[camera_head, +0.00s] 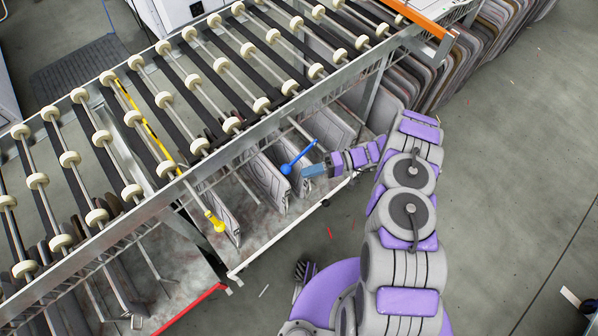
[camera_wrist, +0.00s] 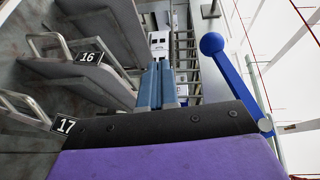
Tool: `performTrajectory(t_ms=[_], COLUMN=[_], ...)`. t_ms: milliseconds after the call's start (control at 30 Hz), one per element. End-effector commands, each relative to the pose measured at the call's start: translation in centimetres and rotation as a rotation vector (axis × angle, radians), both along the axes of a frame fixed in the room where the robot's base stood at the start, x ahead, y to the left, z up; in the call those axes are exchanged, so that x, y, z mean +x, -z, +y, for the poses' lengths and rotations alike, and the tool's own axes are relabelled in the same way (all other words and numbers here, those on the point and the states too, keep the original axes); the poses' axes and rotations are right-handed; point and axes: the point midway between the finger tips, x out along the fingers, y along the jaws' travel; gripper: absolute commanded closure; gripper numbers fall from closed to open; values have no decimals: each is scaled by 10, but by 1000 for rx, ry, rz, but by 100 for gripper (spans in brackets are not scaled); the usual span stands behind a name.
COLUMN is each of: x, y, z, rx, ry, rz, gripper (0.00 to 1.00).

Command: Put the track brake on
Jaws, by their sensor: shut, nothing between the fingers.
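A blue lever (camera_head: 297,159) with a round ball knob stands out at the front edge of the roller rack; its knob is at the lower left end in the head view. In the wrist view the blue lever (camera_wrist: 234,78) slants from a pivot at lower right up to its ball knob at upper left. My gripper (camera_head: 306,172) is shut and empty, just right of the knob in the head view. In the wrist view my gripper (camera_wrist: 160,70) points away, left of the lever, with a visible gap in the picture. Touch cannot be told. Which lever is the track brake is not labelled.
A yellow lever (camera_head: 215,221) is farther left on the same rack edge. The roller rack (camera_head: 180,100) has cream rollers, with grey panels (camera_head: 270,180) hanging beneath. Plates marked 16 (camera_wrist: 89,58) and 17 (camera_wrist: 66,125) show at left. Open floor (camera_head: 500,190) lies right.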

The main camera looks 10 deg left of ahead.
Motion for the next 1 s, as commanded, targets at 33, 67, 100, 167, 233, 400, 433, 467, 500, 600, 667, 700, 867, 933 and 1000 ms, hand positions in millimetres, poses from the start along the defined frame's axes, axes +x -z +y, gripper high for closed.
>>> performTrajectory(t_ms=[33, 67, 100, 167, 233, 400, 433, 467, 500, 600, 667, 700, 867, 933, 1000], x=[4, 7, 10, 14, 19, 28, 29, 30, 31, 33, 34, 34, 34, 34, 34], y=[-1, -1, 0, 1, 1, 4, 4, 5, 5, 5, 5, 5, 5, 5, 5], z=[-9, -14, -21, -32, -42, -58, -60, -62, -64, -68, -69, -69, -70, -70, -71], rx=[-3, -4, -4, -1, 0, -2, -2, -2, -1, -3, -3, -3, -2, -2, -1], ry=[2, 3, 3, 3, 3, 2, 2, 1, 1, 0, 0, 0, 0, 1, 1], rz=[-1, -1, -2, 0, 0, 1, 1, 1, 0, 1, 1, 1, 1, 1, 0], gripper=[100, 100, 100, 100, 100, 100, 100, 100, 100, 100, 100, 100, 100, 100, 100])
